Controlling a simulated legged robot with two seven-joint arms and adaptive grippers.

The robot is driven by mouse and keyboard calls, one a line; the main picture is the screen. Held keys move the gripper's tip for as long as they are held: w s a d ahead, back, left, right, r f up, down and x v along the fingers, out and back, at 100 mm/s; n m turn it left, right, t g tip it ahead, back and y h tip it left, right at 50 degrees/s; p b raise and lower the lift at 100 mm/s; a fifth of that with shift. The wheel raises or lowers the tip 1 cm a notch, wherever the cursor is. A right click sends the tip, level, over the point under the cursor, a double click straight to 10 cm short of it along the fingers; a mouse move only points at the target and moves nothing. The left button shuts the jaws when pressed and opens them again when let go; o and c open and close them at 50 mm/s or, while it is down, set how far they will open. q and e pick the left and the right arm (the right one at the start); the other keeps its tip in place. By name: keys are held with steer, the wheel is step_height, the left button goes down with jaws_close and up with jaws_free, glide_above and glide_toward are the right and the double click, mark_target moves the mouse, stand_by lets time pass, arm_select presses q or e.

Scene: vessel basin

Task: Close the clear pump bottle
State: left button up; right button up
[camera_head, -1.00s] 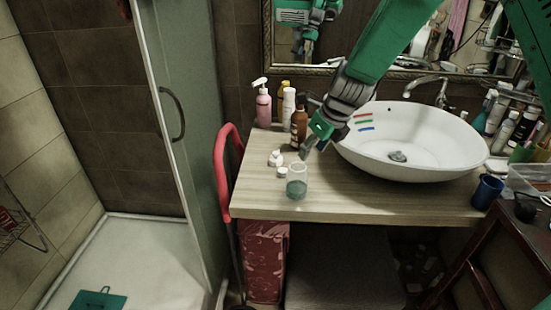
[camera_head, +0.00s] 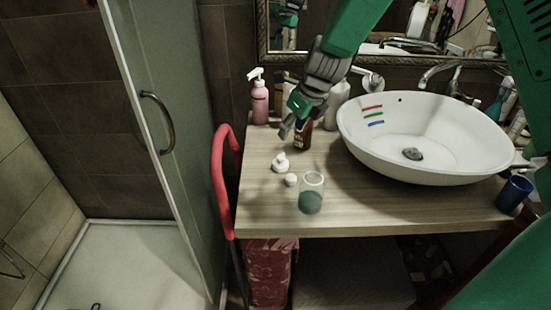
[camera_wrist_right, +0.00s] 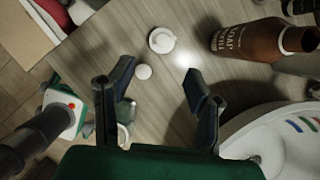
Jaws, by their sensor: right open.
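The clear bottle (camera_head: 311,197), holding teal liquid, stands open-topped near the counter's front edge. In the right wrist view it (camera_wrist_right: 125,112) is partly hidden by a finger. A white pump head (camera_head: 281,163) lies apart from it on the counter, behind and to the left; it also shows in the right wrist view (camera_wrist_right: 161,40). A small round white cap (camera_head: 291,180) lies between them. My right gripper (camera_head: 289,130) is open and empty above the counter, behind the pump head in the head view; its spread fingers (camera_wrist_right: 160,75) show in the wrist view. My left gripper is not identifiable.
A red rail (camera_head: 217,180) borders the counter's left.

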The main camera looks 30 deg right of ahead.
arm_select(q)
steer(key=shift+s+f, duration=0.2)
arm_select(e)
glide_toward(281, 156)
steer(key=x, duration=0.5)
steer(key=shift+w+a, duration=0.1)
steer(key=shift+a, duration=0.3)
steer(key=x, duration=0.5)
steer(key=shift+d+f, duration=0.2)
steer(key=shift+d, duration=0.2)
steer(key=shift+a, duration=0.1)
steer(key=shift+c, duration=1.3)
